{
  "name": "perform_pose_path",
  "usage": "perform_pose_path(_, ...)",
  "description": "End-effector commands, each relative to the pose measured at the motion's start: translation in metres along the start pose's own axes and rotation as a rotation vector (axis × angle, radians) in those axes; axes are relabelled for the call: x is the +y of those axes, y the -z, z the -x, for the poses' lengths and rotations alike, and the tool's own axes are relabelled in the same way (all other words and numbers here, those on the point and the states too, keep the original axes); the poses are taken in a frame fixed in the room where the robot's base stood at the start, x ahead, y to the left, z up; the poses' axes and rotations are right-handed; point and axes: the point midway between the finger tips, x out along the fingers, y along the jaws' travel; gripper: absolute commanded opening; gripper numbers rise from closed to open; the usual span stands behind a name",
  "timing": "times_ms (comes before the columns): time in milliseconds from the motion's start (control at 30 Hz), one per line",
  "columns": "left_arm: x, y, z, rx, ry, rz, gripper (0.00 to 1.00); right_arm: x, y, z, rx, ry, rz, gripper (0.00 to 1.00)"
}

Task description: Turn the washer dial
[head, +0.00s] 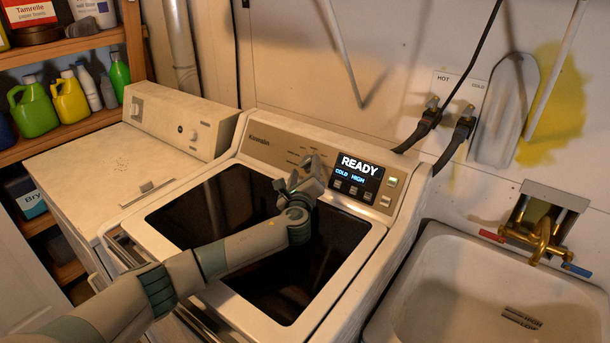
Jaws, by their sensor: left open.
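The washer (262,143) stands in the middle of the head view with its dark glass lid closed. Its slanted control panel carries a lit display (359,172) reading READY, COLD and HIGH. The dial (316,157) sits on the panel just left of the display and is mostly hidden by my gripper. My left gripper (304,177) is open at the dial, with its fingers pointing up toward the panel. I cannot tell whether the fingers touch the dial or lie around it. My right gripper is not in view.
A white dryer (90,160) stands to the left, beside shelves of detergent bottles (70,98). A sink (440,285) with a brass faucet (541,240) is on the right. Hoses (430,124) run from the wall behind the washer. My left forearm crosses above the lid.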

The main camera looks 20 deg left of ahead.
Motion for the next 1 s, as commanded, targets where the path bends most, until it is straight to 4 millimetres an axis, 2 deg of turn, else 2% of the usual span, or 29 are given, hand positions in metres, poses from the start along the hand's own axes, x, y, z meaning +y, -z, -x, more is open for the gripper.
perform_pose_path(33,0.0016,0.0014,-0.0048,-0.002,0.0,-0.001,0.57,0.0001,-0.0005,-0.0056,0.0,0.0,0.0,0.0)
perform_pose_path(200,0.0004,-0.0005,-0.0126,-0.002,0.0,0.0,0.57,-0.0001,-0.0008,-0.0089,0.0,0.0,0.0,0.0)
perform_pose_path(500,0.0,-0.001,-0.0135,-0.001,-0.001,0.0,0.57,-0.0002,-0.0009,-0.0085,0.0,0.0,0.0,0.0)
perform_pose_path(533,0.0,-0.0009,-0.0135,-0.001,-0.001,0.0,0.52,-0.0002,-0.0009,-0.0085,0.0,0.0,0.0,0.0)
perform_pose_path(600,0.0,-0.0009,-0.0134,-0.001,-0.001,0.0,0.35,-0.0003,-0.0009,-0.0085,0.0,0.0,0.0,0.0)
perform_pose_path(700,0.0001,-0.0009,-0.0134,-0.001,-0.001,0.0,0.16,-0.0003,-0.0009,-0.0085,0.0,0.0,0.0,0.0)
perform_pose_path(1000,-0.0006,-0.0011,-0.0132,-0.001,-0.013,0.013,0.16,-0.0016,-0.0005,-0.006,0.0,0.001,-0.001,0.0)
